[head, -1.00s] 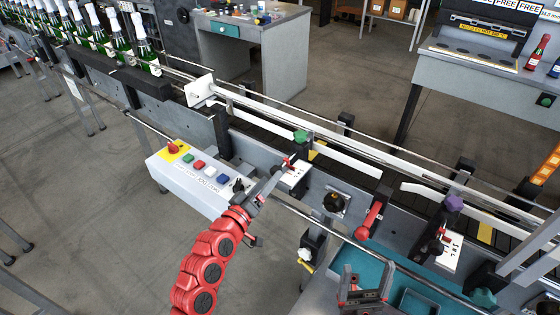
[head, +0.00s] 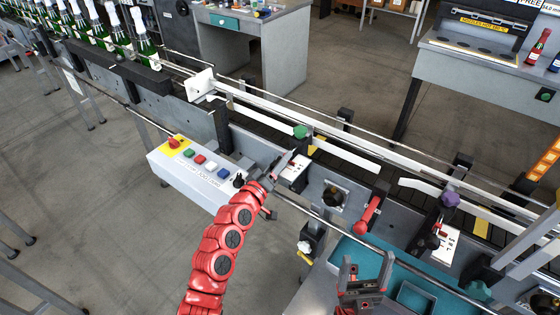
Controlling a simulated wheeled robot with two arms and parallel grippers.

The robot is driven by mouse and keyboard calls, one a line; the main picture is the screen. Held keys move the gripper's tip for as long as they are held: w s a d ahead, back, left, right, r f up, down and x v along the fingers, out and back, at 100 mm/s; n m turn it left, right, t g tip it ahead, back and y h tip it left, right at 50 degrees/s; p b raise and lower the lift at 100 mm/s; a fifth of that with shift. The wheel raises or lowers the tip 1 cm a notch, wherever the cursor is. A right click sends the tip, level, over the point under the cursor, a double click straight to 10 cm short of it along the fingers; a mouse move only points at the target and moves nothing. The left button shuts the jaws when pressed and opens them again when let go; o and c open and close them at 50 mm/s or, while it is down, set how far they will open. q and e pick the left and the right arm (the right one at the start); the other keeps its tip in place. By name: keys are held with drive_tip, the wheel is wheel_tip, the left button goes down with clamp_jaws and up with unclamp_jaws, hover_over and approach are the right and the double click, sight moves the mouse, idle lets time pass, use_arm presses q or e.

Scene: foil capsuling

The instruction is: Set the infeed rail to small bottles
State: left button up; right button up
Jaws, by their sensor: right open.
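A white scale plate (head: 296,172) with small markings and a bit of red is on the conveyor's near side, below a green knob (head: 300,132). A white guide rail (head: 345,155) runs along the belt behind it. My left gripper (head: 282,163), on the red arm, is at the left edge of this plate. Its fingers are small and partly hidden, so I cannot tell whether they are apart or touch anything. My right gripper (head: 364,274) is open and empty over the teal tray at the bottom.
A second scale plate (head: 446,243) is below a purple knob (head: 450,199). A red handle (head: 369,214) and a black knob (head: 333,196) are between the plates. A button box (head: 200,175) is left of my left gripper. Green bottles (head: 145,45) stand upper left.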

use_arm(q)
clamp_jaws()
drive_tip(key=shift+f, duration=0.1)
idle(1.0)
